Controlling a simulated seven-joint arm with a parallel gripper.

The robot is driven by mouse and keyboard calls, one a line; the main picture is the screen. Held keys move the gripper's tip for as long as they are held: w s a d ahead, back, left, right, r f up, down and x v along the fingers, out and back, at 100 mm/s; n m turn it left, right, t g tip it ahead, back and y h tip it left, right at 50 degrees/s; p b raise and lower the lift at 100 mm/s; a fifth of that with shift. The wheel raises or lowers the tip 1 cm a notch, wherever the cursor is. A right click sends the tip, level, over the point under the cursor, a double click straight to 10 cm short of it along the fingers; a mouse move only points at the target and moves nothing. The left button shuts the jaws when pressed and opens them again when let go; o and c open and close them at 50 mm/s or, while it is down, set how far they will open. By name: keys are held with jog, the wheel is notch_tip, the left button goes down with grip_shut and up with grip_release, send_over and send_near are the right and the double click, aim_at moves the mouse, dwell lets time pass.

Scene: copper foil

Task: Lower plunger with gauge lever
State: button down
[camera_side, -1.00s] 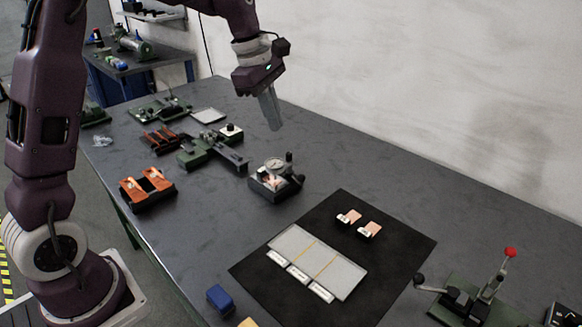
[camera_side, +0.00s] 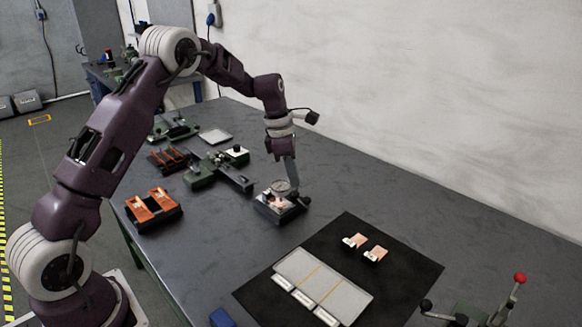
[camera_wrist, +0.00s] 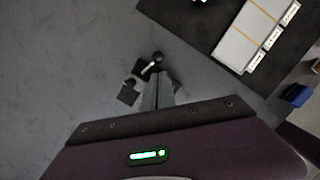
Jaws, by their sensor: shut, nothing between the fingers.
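The thickness gauge (camera_side: 278,207) is a small dark block with a round dial (camera_side: 281,186) on top, standing on the grey bench. A bit of copper foil shows at its front, below the dial. A dark lever knob (camera_side: 304,200) sits at its right side. In the wrist view a lever with a ball knob (camera_wrist: 157,57) shows just beyond my fingertips. My gripper (camera_side: 294,185) is shut and empty, pointing down at the right of the dial. Whether the fingers touch the lever I cannot tell. The plunger is hidden or too small to make out, and my fingers cover part of the gauge.
A black mat (camera_side: 385,290) to the right holds a pale labelled tray (camera_side: 335,290) and two copper pieces (camera_side: 374,253). An orange-topped fixture (camera_side: 153,208) and a green fixture (camera_side: 205,176) stand left of the gauge. A red-knobbed lever press (camera_side: 519,279) is at the lower right.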

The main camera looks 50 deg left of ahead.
jog(key=f, duration=0.4)
jog(key=shift+w+d+f, duration=0.1)
jog(key=shift+w+d, duration=0.2)
jog(key=shift+w+d+n, duration=0.15)
jog(key=shift+n, duration=0.65)
jog(key=shift+w+d+n, duration=0.1)
jog(key=shift+w+n, duration=0.1)
jog(key=shift+n, duration=0.5)
